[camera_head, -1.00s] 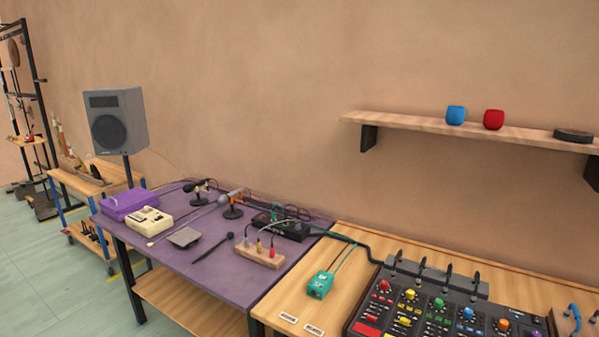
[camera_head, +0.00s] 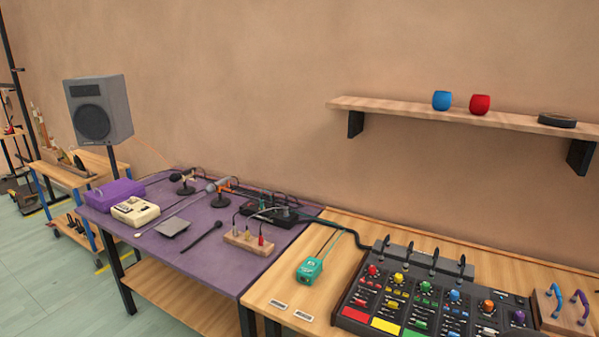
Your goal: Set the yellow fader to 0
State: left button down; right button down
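The mixer (camera_head: 430,300) stands on the wooden table at the lower right. It has a row of coloured knobs, with red, yellow, green, blue and orange from left to right. The yellow channel strip shows a yellow knob (camera_head: 398,278) and a yellow pad (camera_head: 384,325) at the front edge. The front of the mixer is partly cut off by the bottom of the picture, and I cannot make out the yellow fader's setting. Neither of my grippers shows clearly in this view.
A teal box (camera_head: 309,270) with a cable sits left of the mixer. The purple table (camera_head: 200,262) holds microphones and small gear. A wall shelf (camera_head: 400,112) overhangs behind, with a blue cup (camera_head: 442,100) and a red cup (camera_head: 480,104). Bare wood lies around the teal box.

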aim_at(392, 304)
jog(key=u, duration=0.05)
jog(key=k, duration=0.6)
jog(key=z, duration=0.25)
jog(key=i, duration=0.4)
jog(key=z, duration=0.7)
jog(key=i, duration=0.8)
jog(key=u, duration=0.35)
